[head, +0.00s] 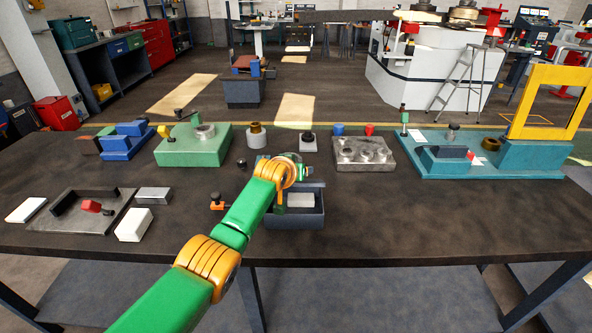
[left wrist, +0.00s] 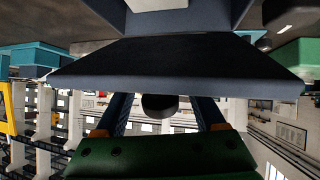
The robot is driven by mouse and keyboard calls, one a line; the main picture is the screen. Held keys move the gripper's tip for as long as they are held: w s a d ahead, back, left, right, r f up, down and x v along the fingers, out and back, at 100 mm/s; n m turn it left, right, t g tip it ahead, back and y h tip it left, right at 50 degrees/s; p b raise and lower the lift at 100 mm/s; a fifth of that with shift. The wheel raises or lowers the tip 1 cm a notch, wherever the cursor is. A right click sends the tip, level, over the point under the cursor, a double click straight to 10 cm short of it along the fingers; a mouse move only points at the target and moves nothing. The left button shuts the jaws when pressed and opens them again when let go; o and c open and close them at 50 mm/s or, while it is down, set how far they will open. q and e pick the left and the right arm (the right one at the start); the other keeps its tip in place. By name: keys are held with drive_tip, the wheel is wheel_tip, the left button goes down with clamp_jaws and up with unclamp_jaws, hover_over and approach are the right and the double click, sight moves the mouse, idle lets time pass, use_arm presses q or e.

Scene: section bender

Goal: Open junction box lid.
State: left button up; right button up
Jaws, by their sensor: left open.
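The junction box (head: 292,220) is a dark blue-grey box near the front middle of the table. A pale block (head: 300,199) shows inside it. Its dark lid (head: 311,185) appears raised at the back of the box, partly hidden by my arm. In the left wrist view, which is upside down, the lid (left wrist: 170,62) is a wide dark slab. A dark round knob (left wrist: 158,105) lies between the fingers. My left gripper (left wrist: 163,112) is open around the knob, with a gap at each side. In the head view the fingers are mostly hidden. My right gripper is out of view.
A black-and-orange clamp (head: 217,202) stands left of the box. A green fixture (head: 194,150) and a grey block with bores (head: 362,154) stand behind. A metal plate (head: 75,222) with blocks lies at left. The table right of the box is clear.

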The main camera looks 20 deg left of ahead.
use_arm(q)
drive_tip(key=shift+s+r+p, duration=0.35)
drive_tip(key=shift+r+p, duration=0.05)
drive_tip(key=shift+p, duration=0.15)
drive_tip(key=v, duration=0.4)
drive_tip(key=shift+s, duration=0.2)
drive_tip(key=shift+v, duration=0.85)
